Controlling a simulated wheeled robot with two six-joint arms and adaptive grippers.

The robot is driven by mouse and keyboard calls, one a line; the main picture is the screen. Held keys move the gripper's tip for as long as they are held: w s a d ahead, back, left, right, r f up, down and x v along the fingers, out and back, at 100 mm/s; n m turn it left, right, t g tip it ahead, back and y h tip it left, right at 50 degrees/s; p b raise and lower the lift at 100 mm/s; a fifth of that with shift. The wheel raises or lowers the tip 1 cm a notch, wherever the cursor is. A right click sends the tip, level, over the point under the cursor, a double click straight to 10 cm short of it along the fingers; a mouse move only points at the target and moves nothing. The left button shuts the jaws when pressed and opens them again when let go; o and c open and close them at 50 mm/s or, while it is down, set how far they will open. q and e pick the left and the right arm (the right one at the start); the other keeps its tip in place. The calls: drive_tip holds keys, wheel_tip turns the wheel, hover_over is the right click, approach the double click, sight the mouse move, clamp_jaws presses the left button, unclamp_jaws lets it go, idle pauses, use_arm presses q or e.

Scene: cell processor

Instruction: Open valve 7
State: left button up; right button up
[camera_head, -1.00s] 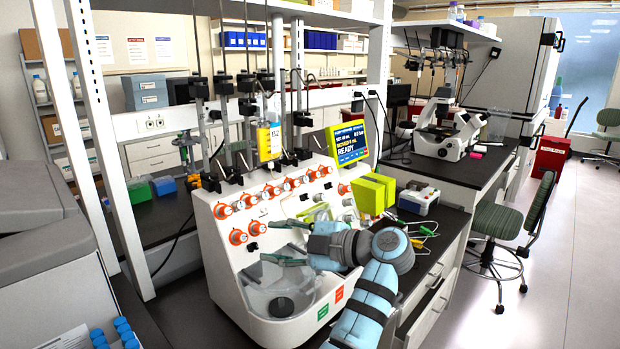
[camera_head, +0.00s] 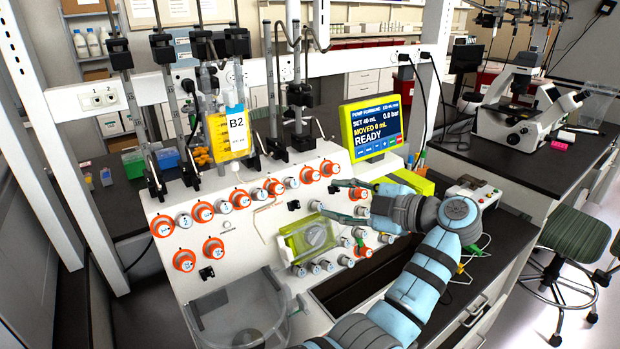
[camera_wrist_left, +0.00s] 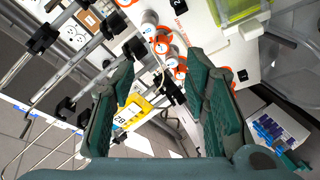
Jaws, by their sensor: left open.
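The white cell processor (camera_head: 262,222) carries a row of round valves with orange rings along its upper front. The valves run from the lower left (camera_head: 184,260) up to the right end (camera_head: 329,168); their numbers are too small to read, so I cannot tell which is valve 7. My left gripper (camera_head: 332,199) is open and empty, in front of the panel's right part, below the right end of the row. In the left wrist view, its open fingers (camera_wrist_left: 164,66) frame several orange-ringed valves (camera_wrist_left: 162,48) beyond the tips. My right gripper is not in view.
A yellow bag labelled B2 (camera_head: 228,132) hangs over the valve row. A display reading READY (camera_head: 372,129) stands above the panel's right end. Below are a green pump cover (camera_head: 303,240) and a clear bowl (camera_head: 240,312). Metal poles rise behind the valves.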

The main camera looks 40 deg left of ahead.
use_arm(q)
drive_tip(key=p, duration=0.2)
approach(282, 190)
drive_tip(key=s+a, duration=0.1)
drive_tip(key=a, duration=0.2)
drive_tip(key=x, duration=0.3)
drive_tip(key=w+x, duration=0.1)
drive_tip(key=x, duration=0.1)
drive_tip(key=shift+w+a+f, duration=0.1)
drive_tip(key=shift+a+f, duration=0.1)
drive_tip(key=shift+f, duration=0.1)
drive_tip(key=shift+w+a+f, duration=0.15)
drive_tip(key=shift+a, duration=0.15)
drive_tip(key=shift+s+d, duration=0.1)
drive_tip(key=shift+s, duration=0.25)
drive_tip(key=shift+c, duration=0.3)
drive_tip(key=c, duration=0.3)
clamp_jaws()
drive_tip(key=n+h+b, duration=0.1)
drive_tip(key=n+b, duration=0.2)
drive_tip(key=n, duration=0.2)
drive_tip(key=shift+w+g, duration=0.1)
drive_tip(key=shift+g, duration=0.3)
drive_tip(key=shift+n+h, duration=0.3)
drive_tip(key=shift+n, duration=0.2)
drive_tip(key=shift+r, duration=0.35)
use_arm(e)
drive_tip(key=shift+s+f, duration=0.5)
